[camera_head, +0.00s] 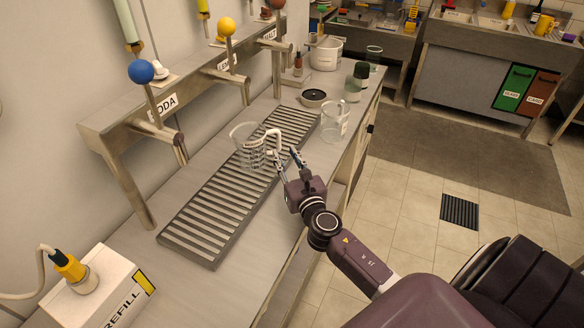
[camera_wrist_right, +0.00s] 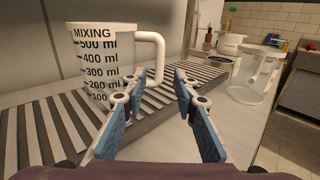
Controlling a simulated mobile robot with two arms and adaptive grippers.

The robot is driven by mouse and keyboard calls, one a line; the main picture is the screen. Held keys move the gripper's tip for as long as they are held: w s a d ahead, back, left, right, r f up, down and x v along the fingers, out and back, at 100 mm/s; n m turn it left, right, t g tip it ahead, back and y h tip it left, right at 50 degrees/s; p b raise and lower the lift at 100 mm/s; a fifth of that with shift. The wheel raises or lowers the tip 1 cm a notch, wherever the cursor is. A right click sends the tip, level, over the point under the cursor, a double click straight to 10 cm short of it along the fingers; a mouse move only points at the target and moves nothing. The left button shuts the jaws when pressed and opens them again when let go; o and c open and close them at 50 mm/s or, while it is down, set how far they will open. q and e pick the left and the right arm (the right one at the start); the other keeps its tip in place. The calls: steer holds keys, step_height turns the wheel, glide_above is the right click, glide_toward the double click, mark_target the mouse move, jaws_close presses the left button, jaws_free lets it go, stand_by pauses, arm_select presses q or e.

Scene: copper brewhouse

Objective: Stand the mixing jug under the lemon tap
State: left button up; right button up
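The clear mixing jug (camera_head: 246,152), marked MIXING with a millilitre scale (camera_wrist_right: 97,60), stands upright on the slatted drip grate (camera_head: 190,243). Its white handle (camera_wrist_right: 158,55) points toward my right gripper. The lemon tap has a yellow ball (camera_head: 226,27) and a partly hidden label; its spout (camera_head: 243,89) is farther along the rail than the jug. My right gripper (camera_head: 285,158) is open beside the jug; in the right wrist view its fingertips (camera_wrist_right: 157,85) are apart, with the handle just ahead. I cannot tell whether they touch it. My left gripper is not in view.
A second clear jug (camera_head: 335,121) stands right of the grate. A black round dish (camera_head: 313,97), dark-lidded jars (camera_head: 354,85) and a white pot (camera_head: 326,54) lie beyond. The soda tap (camera_head: 141,72) and a REFILL box (camera_head: 98,287) are nearer.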

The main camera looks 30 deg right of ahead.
steer(key=shift+v, duration=2.75)
